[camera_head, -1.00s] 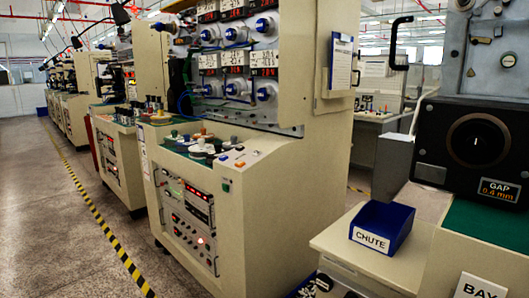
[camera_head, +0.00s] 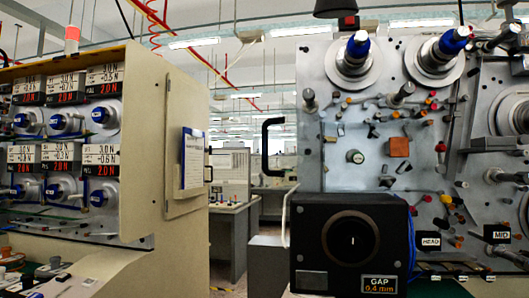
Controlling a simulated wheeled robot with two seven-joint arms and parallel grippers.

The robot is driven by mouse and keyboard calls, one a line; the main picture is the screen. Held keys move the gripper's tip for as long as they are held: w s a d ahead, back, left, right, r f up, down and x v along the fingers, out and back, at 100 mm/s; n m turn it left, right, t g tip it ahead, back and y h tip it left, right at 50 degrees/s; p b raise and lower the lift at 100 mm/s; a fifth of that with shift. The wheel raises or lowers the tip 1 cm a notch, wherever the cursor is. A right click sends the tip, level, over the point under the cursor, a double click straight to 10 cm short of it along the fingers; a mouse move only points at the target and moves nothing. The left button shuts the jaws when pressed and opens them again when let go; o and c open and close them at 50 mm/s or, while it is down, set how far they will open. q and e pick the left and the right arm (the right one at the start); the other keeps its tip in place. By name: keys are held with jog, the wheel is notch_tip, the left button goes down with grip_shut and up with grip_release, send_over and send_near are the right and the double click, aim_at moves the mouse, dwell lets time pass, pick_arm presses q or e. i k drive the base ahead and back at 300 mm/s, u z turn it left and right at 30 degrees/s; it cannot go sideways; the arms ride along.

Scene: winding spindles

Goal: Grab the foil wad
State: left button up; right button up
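I see no foil wad in the head view. Neither of my grippers is in view. A black box with a round dark dial (camera_head: 350,241) stands at the lower middle, with a label (camera_head: 380,284) reading "GAP 0.4 mm". Behind it rises a grey winding panel (camera_head: 340,150) with spindles, rollers and small knobs. Labels reading "HEAD" (camera_head: 429,241) and "MID" (camera_head: 497,234) sit on the panel.
A beige cabinet (camera_head: 165,150) with rows of blue-tipped spindles and tension displays stands at left. A clipboard (camera_head: 193,158) hangs on its side. A gap between cabinet and panel shows benches (camera_head: 232,210) farther back. A black handle (camera_head: 267,148) juts out beside the panel.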

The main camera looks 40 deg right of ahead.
aim_at(388, 182)
jog(key=i, duration=1.45)
jog(key=z, duration=2.85)
